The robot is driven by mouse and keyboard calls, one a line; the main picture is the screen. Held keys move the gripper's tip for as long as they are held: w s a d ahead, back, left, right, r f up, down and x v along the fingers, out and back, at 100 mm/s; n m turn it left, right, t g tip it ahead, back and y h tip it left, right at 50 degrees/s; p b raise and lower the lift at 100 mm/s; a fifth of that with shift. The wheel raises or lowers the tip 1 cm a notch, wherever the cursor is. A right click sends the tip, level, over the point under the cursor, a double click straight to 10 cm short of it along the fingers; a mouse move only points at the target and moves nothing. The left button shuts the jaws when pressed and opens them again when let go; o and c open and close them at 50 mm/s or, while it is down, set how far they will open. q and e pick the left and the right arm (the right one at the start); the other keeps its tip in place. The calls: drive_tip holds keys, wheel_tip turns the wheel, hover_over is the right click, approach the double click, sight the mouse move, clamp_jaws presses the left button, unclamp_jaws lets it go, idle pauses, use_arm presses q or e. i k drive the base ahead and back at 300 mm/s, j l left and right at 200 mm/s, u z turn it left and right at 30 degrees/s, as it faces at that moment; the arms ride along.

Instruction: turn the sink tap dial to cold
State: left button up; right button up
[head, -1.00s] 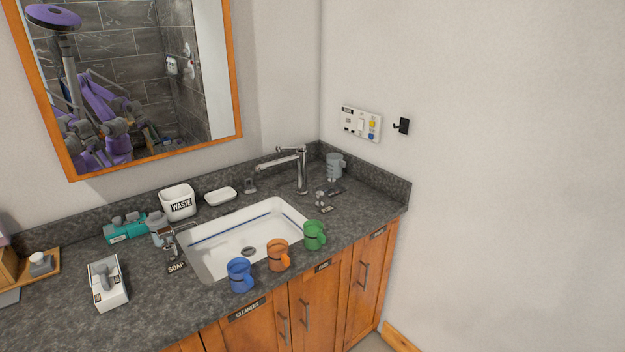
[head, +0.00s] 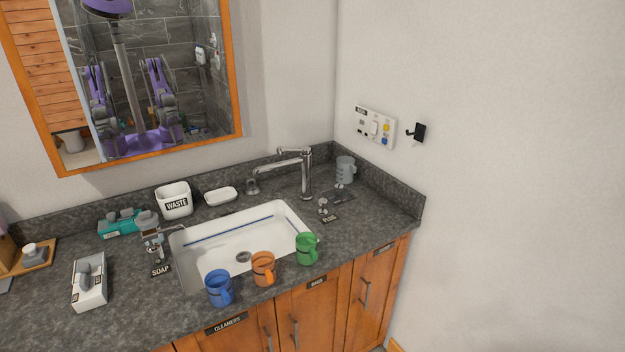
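The chrome sink tap (head: 306,180) stands behind the right part of the white sink (head: 193,262). Its spout reaches left, and a thin lever (head: 292,151) sits on top. A small round chrome piece (head: 252,187) shows below the spout's end; I cannot tell whether it is the dial. No hot or cold marking is readable. A small chrome knob (head: 323,207) stands right of the sink by a label that seems to read PLUG. Neither gripper shows directly. My purple arms appear only in the mirror (head: 150,80), with the gripper state too small to tell.
Blue (head: 219,290), orange (head: 263,268) and green (head: 307,249) mugs line the sink's front edge. A soap dispenser (head: 152,240) stands left of it. A waste bin (head: 174,201) and soap dish (head: 221,196) stand behind. A grey mug (head: 344,170) stands right of the tap.

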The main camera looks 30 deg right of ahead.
sight(339, 188)
drive_tip(key=l+u, duration=0.45)
drive_tip(key=l, duration=0.6)
drive_tip(key=i+l, duration=0.1)
drive_tip(key=l, duration=0.45)
drive_tip(key=i+l, duration=0.1)
drive_tip(key=l, duration=0.4)
drive_tip(key=i+l, duration=0.35)
drive_tip(key=l+u, duration=0.05)
